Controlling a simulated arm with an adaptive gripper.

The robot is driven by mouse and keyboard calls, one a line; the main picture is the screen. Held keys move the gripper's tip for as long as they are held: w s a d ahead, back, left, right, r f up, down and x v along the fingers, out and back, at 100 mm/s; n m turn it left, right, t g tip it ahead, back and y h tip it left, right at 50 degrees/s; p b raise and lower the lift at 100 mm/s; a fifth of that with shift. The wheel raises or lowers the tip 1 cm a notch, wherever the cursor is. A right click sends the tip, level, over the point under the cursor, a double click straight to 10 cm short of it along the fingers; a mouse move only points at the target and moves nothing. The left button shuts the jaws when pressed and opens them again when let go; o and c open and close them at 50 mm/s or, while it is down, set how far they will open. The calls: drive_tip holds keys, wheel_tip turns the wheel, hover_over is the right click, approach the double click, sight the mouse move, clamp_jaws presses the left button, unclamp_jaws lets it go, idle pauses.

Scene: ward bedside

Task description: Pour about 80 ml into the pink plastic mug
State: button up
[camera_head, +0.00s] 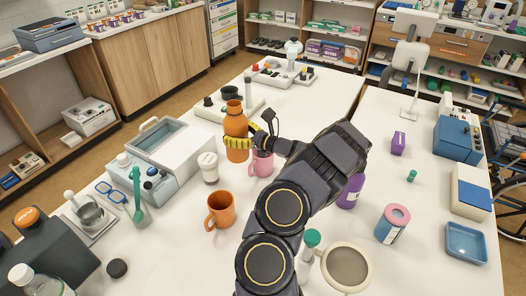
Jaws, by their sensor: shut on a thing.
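My gripper (240,144), with yellow finger pads, is shut on an orange bottle (236,125) and reaches it from the right. The bottle looks upright; I cannot tell whether it is clear of the table or what is inside it. The pink plastic mug (261,166) stands on the white table just right of and nearer than the bottle, partly hidden by my gripper and arm. Its inside is hidden, so its liquid level cannot be seen.
An orange mug (220,210) and a white lidded jar (208,167) stand close on the near left. A white case with a clear lid (165,140) is farther left. A purple container (351,191) stands right of my arm.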

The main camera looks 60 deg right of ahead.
drive_tip(key=s+d+r+m+g+h, duration=0.1)
drive_tip(key=s+d+r+m+h, duration=0.15)
drive_tip(key=s+d+h, duration=0.4)
drive_tip(key=s+d+r+m+g+h, duration=0.1)
drive_tip(key=s+d+r+m, duration=0.2)
drive_tip(key=d, duration=0.7)
wheel_tip(320, 180, down, 8)
drive_tip(key=s, duration=0.1)
drive_tip(key=shift+a+r, duration=0.2)
drive_tip(key=shift+f+n, duration=0.1)
drive_tip(key=shift+n, duration=0.15)
